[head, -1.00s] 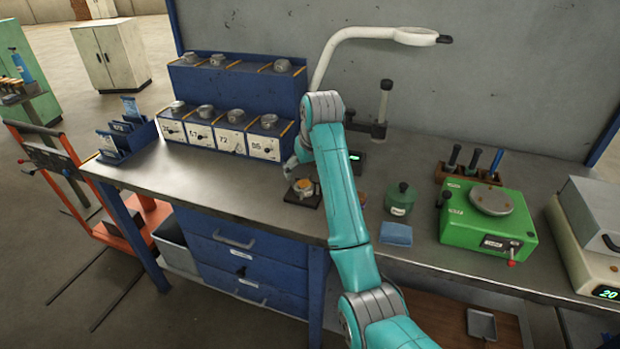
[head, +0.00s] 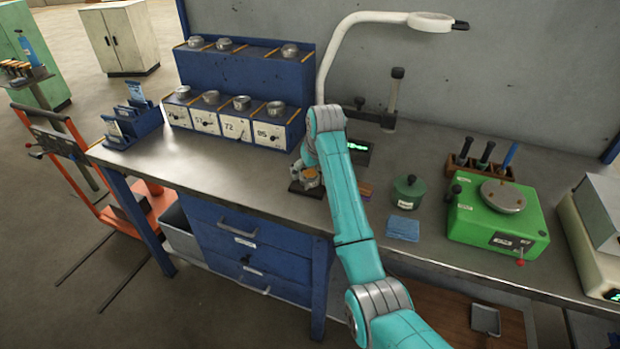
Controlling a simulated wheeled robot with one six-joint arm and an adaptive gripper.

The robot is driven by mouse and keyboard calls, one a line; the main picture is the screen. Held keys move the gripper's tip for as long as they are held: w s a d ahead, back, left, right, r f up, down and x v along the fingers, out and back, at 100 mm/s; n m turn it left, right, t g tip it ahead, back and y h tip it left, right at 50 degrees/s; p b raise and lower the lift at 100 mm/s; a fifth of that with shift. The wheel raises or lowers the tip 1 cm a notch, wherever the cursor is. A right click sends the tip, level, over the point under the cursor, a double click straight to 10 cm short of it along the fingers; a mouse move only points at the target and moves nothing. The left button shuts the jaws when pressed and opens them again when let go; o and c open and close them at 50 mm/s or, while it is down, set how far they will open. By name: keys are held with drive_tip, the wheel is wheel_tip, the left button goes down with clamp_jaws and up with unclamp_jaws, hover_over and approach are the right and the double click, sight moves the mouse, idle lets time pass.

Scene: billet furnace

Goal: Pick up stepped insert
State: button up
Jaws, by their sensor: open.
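A small round piece with an orange-brown top (head: 311,174) sits on a black base (head: 300,190) near the middle of the bench. It may be the stepped insert, but its shape is too small to tell. My gripper (head: 304,177) is low over the base, beside or around the piece, and mostly hidden by my teal arm. It is open. I cannot tell whether its fingers touch the piece. Several grey metal round pieces, such as this one (head: 276,108), sit on the blue stepped rack (head: 245,75) to the left.
A white-grey lamp arm (head: 326,65) rises behind my arm. A green lidded pot (head: 407,192), a blue pad (head: 402,229) and a green device (head: 497,225) stand to the right. A blue card holder (head: 133,126) is at left. The bench front-left (head: 215,172) is clear.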

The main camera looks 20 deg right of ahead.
drive_tip(key=shift+x, duration=1)
drive_tip(key=c, duration=1.5)
drive_tip(key=shift+r, duration=0.1)
clamp_jaws()
drive_tip(key=shift+r, duration=0.1)
